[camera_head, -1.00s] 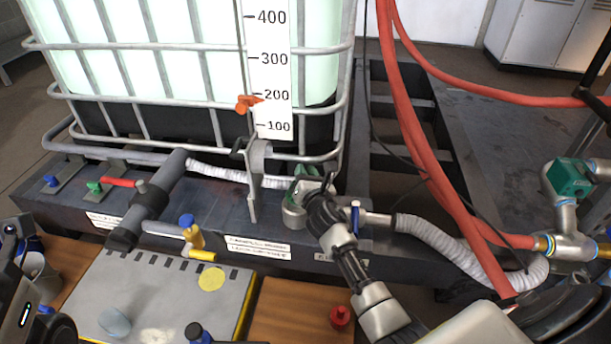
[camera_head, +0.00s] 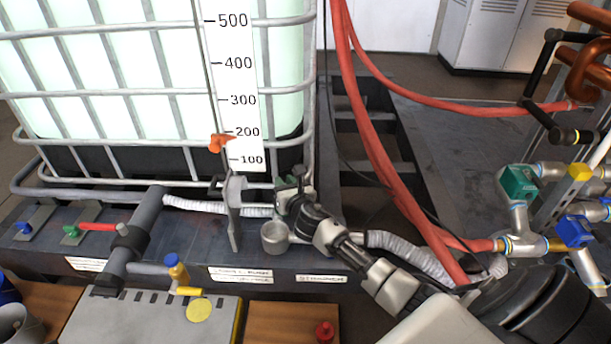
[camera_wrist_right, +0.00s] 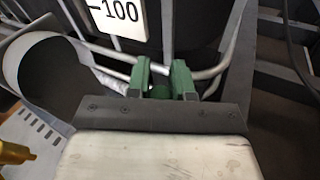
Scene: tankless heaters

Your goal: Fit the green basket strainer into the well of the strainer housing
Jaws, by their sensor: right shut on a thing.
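The strainer housing (camera_head: 275,238) is a grey round cup with an open top, on the dark bench edge in front of the tank. My right gripper (camera_head: 292,192) is above and behind the cup in the head view, shut on the green basket strainer (camera_head: 281,201). Dark gripper parts hide most of the strainer. In the right wrist view green parts (camera_wrist_right: 182,80) stand just beyond the dark gripper bar, with a rounded green piece (camera_wrist_right: 160,91) between them. The strainer looks apart from the housing, but the exact gap cannot be told. My left gripper is out of view.
A grey upright bracket (camera_head: 235,205) stands close left of the housing. The caged tank (camera_head: 160,92) is behind. A corrugated hose (camera_head: 405,250) and red hoses (camera_head: 375,140) run at the right. A grey slotted plate (camera_head: 140,315) lies in front.

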